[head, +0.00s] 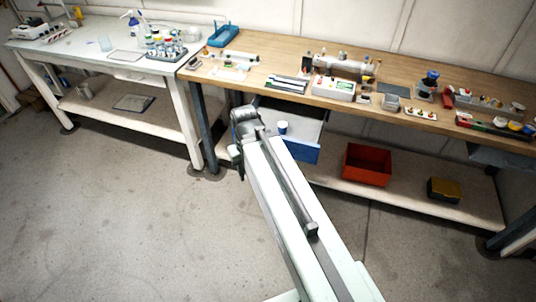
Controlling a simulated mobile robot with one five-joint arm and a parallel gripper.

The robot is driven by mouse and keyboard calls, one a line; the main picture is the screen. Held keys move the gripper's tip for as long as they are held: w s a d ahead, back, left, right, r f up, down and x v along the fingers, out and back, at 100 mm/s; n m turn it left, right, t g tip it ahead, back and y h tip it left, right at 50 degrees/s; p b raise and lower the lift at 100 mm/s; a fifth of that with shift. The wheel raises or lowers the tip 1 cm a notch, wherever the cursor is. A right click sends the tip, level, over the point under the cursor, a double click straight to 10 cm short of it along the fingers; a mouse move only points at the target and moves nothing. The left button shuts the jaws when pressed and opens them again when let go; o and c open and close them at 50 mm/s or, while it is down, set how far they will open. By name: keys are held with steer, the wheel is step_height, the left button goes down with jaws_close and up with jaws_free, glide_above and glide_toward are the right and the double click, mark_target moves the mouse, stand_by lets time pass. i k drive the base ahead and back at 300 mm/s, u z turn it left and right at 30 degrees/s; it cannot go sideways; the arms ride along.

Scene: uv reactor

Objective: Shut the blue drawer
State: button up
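The blue drawer (302,151) is under the left part of the wooden workbench. It is pulled out, its blue front facing me and its grey inside showing. A small white cup with a blue top (283,127) is in or over the drawer's open space. My arm reaches up from the lower right and covers the drawer's left side. My gripper (240,160) is at the arm's far end, left of the drawer front. Its fingers are small and dark, and I cannot tell whether they are open or whether they touch anything.
The wooden workbench (395,117) carries instruments and small parts. A red bin (367,165) and a dark box with a yellow top (444,189) are on its lower shelf. A white table (85,45) with bottles stands left. The grey floor (120,220) in front is clear.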

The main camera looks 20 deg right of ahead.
mark_target(306, 122)
steer(key=z, duration=0.35)
steer(key=i, duration=1)
steer(key=u, duration=0.4)
steer(key=k, duration=1.4)
steer(key=u, duration=1.1)
steer(key=i, duration=1.05)
steer(key=z, duration=0.05)
